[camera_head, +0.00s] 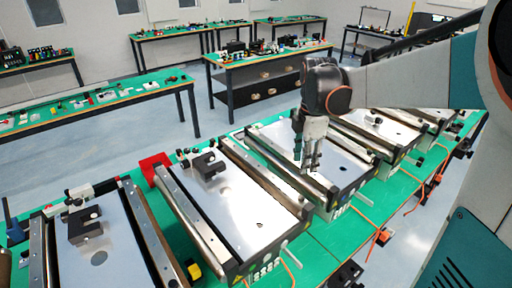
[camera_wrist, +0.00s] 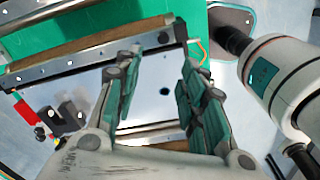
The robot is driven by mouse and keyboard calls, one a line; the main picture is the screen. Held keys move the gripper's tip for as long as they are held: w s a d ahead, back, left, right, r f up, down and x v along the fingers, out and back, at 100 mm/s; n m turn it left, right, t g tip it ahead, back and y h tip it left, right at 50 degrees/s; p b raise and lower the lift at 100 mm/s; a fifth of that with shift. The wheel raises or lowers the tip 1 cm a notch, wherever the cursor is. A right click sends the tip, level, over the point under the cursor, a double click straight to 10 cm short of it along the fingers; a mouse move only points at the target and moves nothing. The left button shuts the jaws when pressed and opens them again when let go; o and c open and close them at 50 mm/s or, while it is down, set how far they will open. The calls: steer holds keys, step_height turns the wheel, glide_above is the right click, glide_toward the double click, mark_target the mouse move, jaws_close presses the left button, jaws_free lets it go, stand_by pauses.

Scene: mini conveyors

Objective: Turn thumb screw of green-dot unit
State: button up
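Several mini conveyor units stand in a row on the green table. One unit (camera_head: 232,200) has a pale plate, a black bracket and metal side rails. To its right is another unit (camera_head: 325,150). I cannot make out a green dot on any unit, nor pick out its thumb screw for sure. My gripper (camera_head: 310,166) points down near the left rail of the right-hand unit, apparently above it. In the wrist view my gripper (camera_wrist: 156,62) has its two fingers spread with nothing between them. A pale plate with a dark hole (camera_wrist: 164,91) shows beyond the fingers.
A red box (camera_head: 155,168) stands behind the units' left side. Another unit (camera_head: 95,245) is at the front left. Orange cables (camera_head: 415,195) and small black parts lie along the right table edge. More tables (camera_head: 270,62) stand behind, across open floor.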

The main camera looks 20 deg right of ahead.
mark_target(301, 197)
steer(key=f+b, duration=0.1)
steer(key=f, duration=0.6)
steer(key=f+b, duration=0.1)
steer(key=f, duration=0.6)
steer(key=shift+s+d, duration=0.2)
